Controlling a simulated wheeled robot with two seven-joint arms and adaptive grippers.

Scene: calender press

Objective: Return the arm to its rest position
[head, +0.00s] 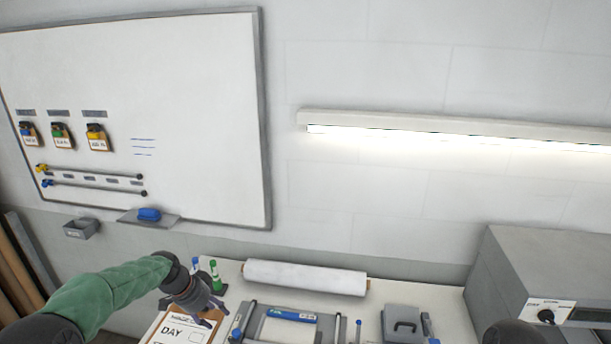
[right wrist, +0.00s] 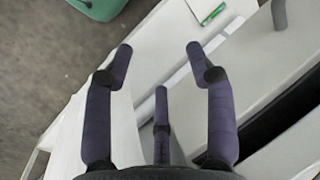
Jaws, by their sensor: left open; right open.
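My left arm comes in from the left in a green sleeve. Its dark gripper (head: 205,312) is open, pointing down above a clipboard (head: 180,330) marked "DAY" at the near left of the white table. No object shows between its fingers. My right gripper (right wrist: 160,55) shows in the right wrist view with its purple-grey fingers spread, open and empty. Behind them lie the pale table edge and a grey surface with a dark slot. In the head view the right gripper is not visible.
A white roll (head: 305,277) lies along the table's back. A grey machine (head: 540,275) with a knob stands at the right. A whiteboard (head: 190,100) and a lit lamp (head: 450,133) are on the wall. A green pen (right wrist: 212,13) lies on paper.

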